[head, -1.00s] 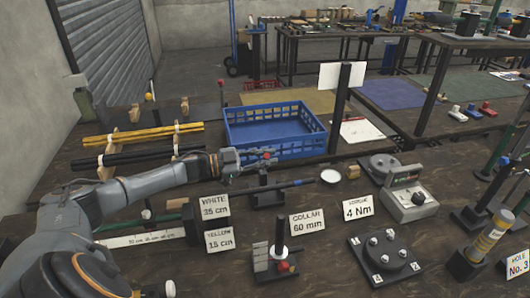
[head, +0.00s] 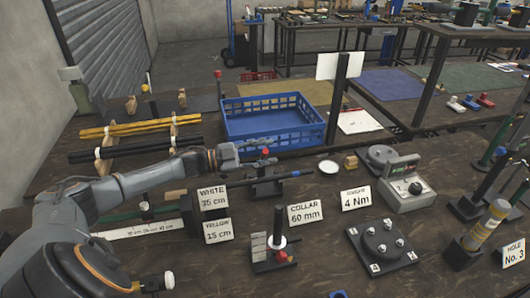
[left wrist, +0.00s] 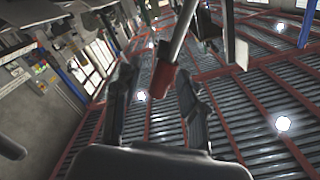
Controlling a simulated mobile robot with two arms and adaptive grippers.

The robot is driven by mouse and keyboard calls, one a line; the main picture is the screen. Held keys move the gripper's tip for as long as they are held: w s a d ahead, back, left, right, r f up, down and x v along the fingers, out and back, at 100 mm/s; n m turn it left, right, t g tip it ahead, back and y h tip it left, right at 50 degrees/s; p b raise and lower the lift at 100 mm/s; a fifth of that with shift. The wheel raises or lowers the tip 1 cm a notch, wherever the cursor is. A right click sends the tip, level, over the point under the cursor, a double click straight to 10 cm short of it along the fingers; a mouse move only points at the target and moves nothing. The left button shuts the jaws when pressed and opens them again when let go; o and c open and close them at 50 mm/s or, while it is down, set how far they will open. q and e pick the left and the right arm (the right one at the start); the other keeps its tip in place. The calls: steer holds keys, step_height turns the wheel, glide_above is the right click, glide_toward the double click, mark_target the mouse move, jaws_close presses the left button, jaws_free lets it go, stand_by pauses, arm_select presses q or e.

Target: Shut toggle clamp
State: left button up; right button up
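The toggle clamp (head: 264,187) is a small black fixture on the dark bench, in front of the blue crate. A dark rod (head: 285,177) with a blue band lies at it. The clamp's red handle tip (head: 265,152) stands up beside my left gripper (head: 266,162), which reaches in from the left. In the left wrist view the red handle grip (left wrist: 162,77) on a grey stem shows between the two dark fingers of the left gripper (left wrist: 157,95). The fingers are apart, and I cannot tell whether one touches the grip. My right gripper is not in view.
The blue crate (head: 272,140) stands behind the clamp. Sign cards (head: 214,198) and a collar stand (head: 272,250) are in front. A torque gauge (head: 403,188) and a bolt plate (head: 382,245) stand to the right. Rods on a rack (head: 140,128) lie behind my left arm.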

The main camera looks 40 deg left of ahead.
arm_select(q)
steer(key=v, duration=1.2)
steer(key=shift+c, duration=0.4)
